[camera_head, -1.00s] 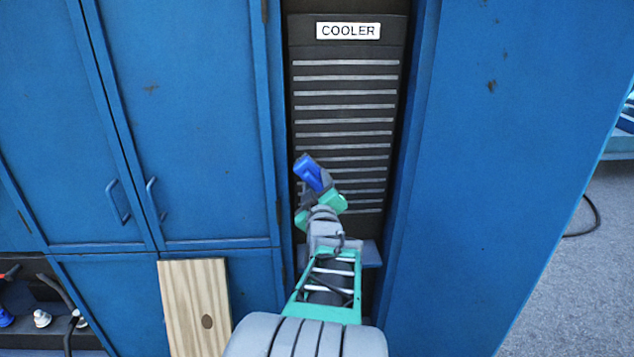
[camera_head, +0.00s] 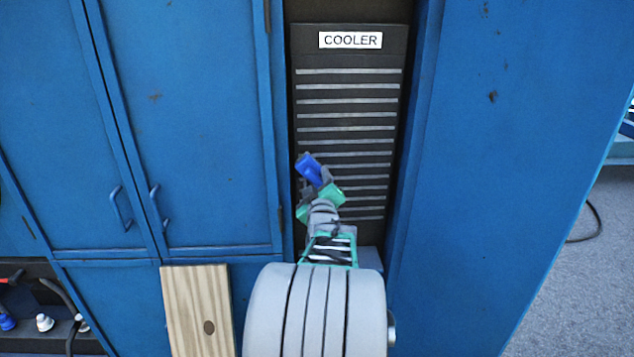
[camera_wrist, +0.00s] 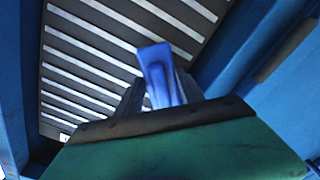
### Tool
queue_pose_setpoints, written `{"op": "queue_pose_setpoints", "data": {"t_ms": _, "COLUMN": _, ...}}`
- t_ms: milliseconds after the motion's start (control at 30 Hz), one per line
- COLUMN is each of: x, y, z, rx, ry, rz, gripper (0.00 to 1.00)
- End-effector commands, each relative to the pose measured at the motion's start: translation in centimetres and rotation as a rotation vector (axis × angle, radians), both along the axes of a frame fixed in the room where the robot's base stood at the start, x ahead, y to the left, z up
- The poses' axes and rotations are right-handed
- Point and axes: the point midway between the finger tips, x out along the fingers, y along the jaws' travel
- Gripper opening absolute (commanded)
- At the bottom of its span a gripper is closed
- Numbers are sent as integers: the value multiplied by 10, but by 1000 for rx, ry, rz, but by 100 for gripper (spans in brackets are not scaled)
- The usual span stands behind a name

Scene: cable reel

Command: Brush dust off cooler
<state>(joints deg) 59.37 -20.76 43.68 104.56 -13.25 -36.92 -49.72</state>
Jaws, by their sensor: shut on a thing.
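The cooler (camera_head: 349,88) is a dark upright panel with pale horizontal slats and a white COOLER label (camera_head: 350,40) at its top. It stands in a recess between blue cabinet faces. My gripper (camera_head: 318,178) is in front of the lower left part of the slats, shut on a blue object (camera_head: 308,168), likely the brush handle. In the wrist view the blue object (camera_wrist: 161,75) sticks up between the two dark fingers (camera_wrist: 158,92), with the cooler slats (camera_wrist: 90,62) behind it. Bristles are not visible. I cannot tell whether the object touches the slats, and no dust can be made out.
Blue cabinet doors (camera_head: 190,120) with handles are at left, and a blue panel (camera_head: 510,150) is at right. A wooden board (camera_head: 196,310) leans below the doors. A low shelf at lower left holds small items (camera_head: 44,322). Grey floor (camera_head: 585,270) shows at far right.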

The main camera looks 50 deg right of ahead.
Motion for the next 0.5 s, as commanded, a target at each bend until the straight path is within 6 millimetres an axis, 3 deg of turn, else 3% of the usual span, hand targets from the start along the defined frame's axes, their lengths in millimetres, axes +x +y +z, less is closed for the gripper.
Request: {"op": "queue_pose_setpoints", "data": {"t_ms": 500, "x": 6, "y": -6, "z": 0, "rx": -1, "ry": -1, "rz": 1, "gripper": 0}}
